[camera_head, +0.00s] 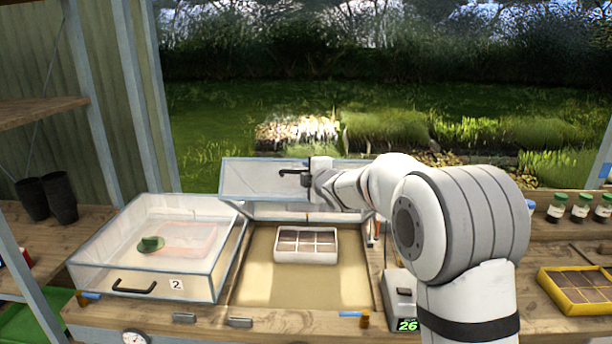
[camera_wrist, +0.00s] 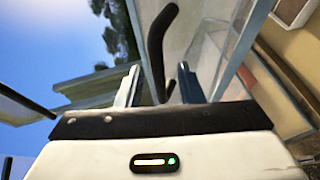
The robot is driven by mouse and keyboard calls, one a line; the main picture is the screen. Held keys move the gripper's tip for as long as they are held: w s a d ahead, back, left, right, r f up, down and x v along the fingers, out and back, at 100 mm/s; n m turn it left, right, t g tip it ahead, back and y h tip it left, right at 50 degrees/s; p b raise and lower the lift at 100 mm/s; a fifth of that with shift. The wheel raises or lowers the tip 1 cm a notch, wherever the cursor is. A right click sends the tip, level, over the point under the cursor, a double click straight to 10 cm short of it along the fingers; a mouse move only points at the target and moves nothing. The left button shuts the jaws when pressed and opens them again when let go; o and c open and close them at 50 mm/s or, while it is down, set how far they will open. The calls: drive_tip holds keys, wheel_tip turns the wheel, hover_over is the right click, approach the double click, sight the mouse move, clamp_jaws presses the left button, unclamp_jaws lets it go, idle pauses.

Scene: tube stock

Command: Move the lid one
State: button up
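A clear lid (camera_head: 250,180) with a pale frame stands raised and tilted at the back of the right-hand box, whose inside is open to view. No number is legible on it. Its dark handle (camera_head: 291,172) is at my gripper (camera_head: 308,173). In the wrist view the curved black handle (camera_wrist: 157,50) runs between the two fingertips of my gripper (camera_wrist: 158,85), with gaps visible on both sides. The fingers are apart. The lid's glass also fills the upper right of the wrist view (camera_wrist: 205,40).
A closed clear lid marked 2 (camera_head: 130,255) covers the left box, with a green item (camera_head: 151,243) under it. A white sectioned tray (camera_head: 306,258) stands in the open box. A scale (camera_head: 402,300), yellow tray (camera_head: 580,303) and bottles (camera_head: 580,208) are to the right.

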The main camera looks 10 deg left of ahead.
drive_tip(key=shift+b+v, duration=0.65)
drive_tip(key=shift+v, duration=2.25)
drive_tip(key=s+d+f+m+g+h, duration=0.3)
drive_tip(key=s+d+m+h, duration=0.4)
drive_tip(key=s+d+m, duration=0.65)
drive_tip(key=s+d+f+m+g, duration=0.2)
drive_tip(key=s+d+f+m, duration=0.1)
drive_tip(key=s, duration=0.6)
drive_tip(key=s+d+f+m+g, duration=0.3)
drive_tip(key=s, duration=0.6)
drive_tip(key=s+d+f+m+g, duration=0.2)
drive_tip(key=s+d+f+m, duration=0.1)
drive_tip(key=s, duration=0.6)
drive_tip(key=shift+s+f, duration=0.2)
drive_tip(key=shift+d, duration=0.1)
